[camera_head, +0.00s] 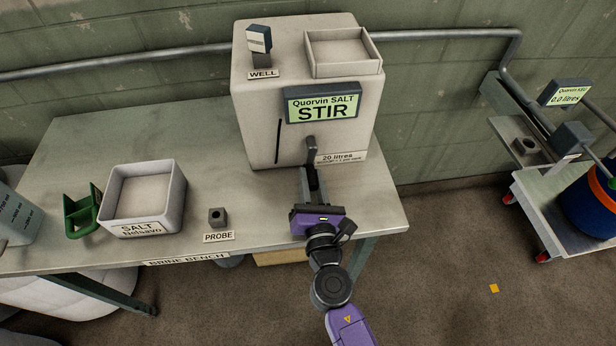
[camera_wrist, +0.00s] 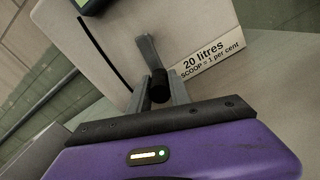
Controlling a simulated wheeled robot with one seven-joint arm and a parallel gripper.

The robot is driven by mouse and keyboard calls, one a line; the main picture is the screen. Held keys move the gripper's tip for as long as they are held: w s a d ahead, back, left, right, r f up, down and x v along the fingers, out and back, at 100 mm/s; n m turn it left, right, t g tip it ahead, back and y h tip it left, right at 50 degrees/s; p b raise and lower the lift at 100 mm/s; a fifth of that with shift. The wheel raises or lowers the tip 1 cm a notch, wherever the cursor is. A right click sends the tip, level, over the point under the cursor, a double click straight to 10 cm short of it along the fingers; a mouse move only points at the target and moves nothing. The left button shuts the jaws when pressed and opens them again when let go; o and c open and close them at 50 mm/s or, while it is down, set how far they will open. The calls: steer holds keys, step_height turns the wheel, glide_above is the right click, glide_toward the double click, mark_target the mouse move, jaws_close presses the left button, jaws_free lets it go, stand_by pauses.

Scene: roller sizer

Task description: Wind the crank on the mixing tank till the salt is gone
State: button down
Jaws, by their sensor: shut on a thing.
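The mixing tank (camera_head: 257,110) is a pale grey box at the back right of the bench. Its green display (camera_head: 322,104) reads "Quorvin SALT STIR". The crank (camera_head: 311,147) is a grey arm on the tank's front, and it also shows in the wrist view (camera_wrist: 147,52). Its dark knob (camera_wrist: 160,86) sits between my fingertips. My gripper (camera_head: 311,177) is shut on the crank's knob in front of the tank, and its two fingers show in the wrist view (camera_wrist: 160,92). The inside of the tank is hidden, so I cannot see the salt in it.
A white tray labelled "SALT Nelsavo" (camera_head: 174,209), a green scoop (camera_head: 82,213) and a small probe block (camera_head: 217,216) are on the bench (camera_head: 75,150). A shallow open tray (camera_head: 375,66) and a holder labelled "WELL" (camera_head: 261,56) top the tank. A trolley (camera_head: 528,186) stands right, across open floor.

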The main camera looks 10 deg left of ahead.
steer(key=shift+f, duration=0.1)
stand_by(0.4)
steer(key=c, duration=1.2)
jaws_free()
steer(key=shift+b+v, duration=0.3)
steer(key=shift+v, duration=3.65)
